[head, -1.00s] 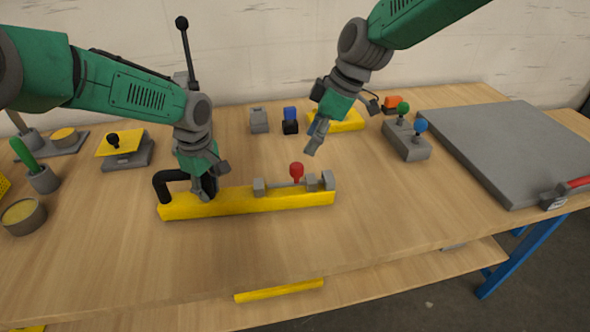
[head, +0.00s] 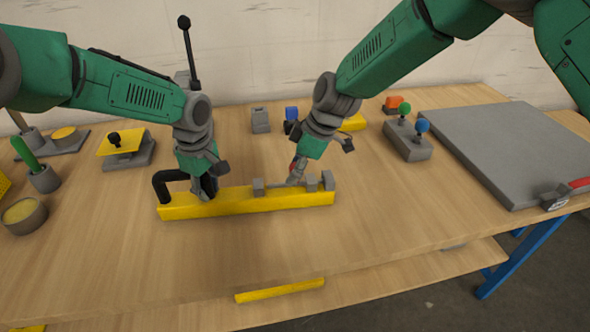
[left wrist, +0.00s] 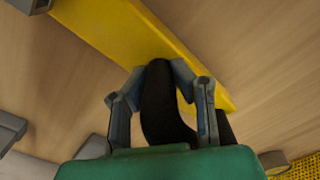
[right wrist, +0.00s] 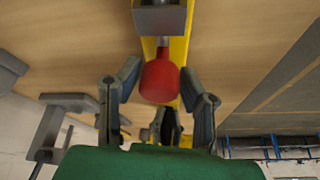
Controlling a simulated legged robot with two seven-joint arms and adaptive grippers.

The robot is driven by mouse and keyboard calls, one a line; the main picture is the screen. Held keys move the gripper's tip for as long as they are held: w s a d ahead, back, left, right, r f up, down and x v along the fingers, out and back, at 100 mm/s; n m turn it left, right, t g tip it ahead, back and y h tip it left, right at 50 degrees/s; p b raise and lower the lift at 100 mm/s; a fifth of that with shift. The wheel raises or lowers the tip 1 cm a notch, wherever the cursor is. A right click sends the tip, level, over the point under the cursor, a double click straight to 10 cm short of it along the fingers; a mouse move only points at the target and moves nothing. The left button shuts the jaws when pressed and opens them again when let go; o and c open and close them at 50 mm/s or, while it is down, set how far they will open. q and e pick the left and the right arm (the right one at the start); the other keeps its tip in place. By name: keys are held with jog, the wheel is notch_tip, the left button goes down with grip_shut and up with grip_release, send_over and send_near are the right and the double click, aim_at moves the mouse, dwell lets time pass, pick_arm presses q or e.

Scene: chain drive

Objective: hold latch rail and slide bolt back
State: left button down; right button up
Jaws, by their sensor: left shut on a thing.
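The yellow latch rail (head: 240,207) lies on the wooden table, with grey guide blocks (head: 312,183) on its right half. My left gripper (head: 207,196) is shut on the black handle (left wrist: 157,100) at the rail's left end. My right gripper (head: 294,180) is down at the bolt's red knob (right wrist: 160,80). In the right wrist view its fingers are open, one on each side of the knob, with small gaps. In the head view the right gripper hides most of the knob and part of the bolt.
A grey block with green and blue knobs (head: 408,146) and a large grey plate (head: 500,150) are to the right. A yellow plate on a grey base (head: 121,150) and a round container (head: 22,217) are to the left. The table in front of the rail is clear.

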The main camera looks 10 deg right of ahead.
aim_at(275, 189)
pick_arm(q)
jog(key=shift+a, duration=0.15)
pick_arm(e)
jog(key=shift+a, duration=0.1)
grip_shut()
pick_arm(q)
jog(key=shift+a, duration=0.1)
pick_arm(e)
jog(key=shift+a, duration=0.1)
pick_arm(q)
jog(key=shift+d, duration=0.25)
pick_arm(e)
jog(key=shift+w+a, duration=0.2)
jog(key=shift+a, duration=2.2)
jog(key=o, duration=0.7)
grip_release()
jog(key=shift+c, duration=0.2)
pick_arm(q)
jog(key=shift+a, duration=0.1)
pick_arm(e)
jog(key=shift+d+r, duration=0.1)
jog(key=shift+r, duration=0.05)
jog(key=shift+d+r, duration=0.1)
jog(key=shift+r, duration=0.2)
jog(key=v, duration=1.1)
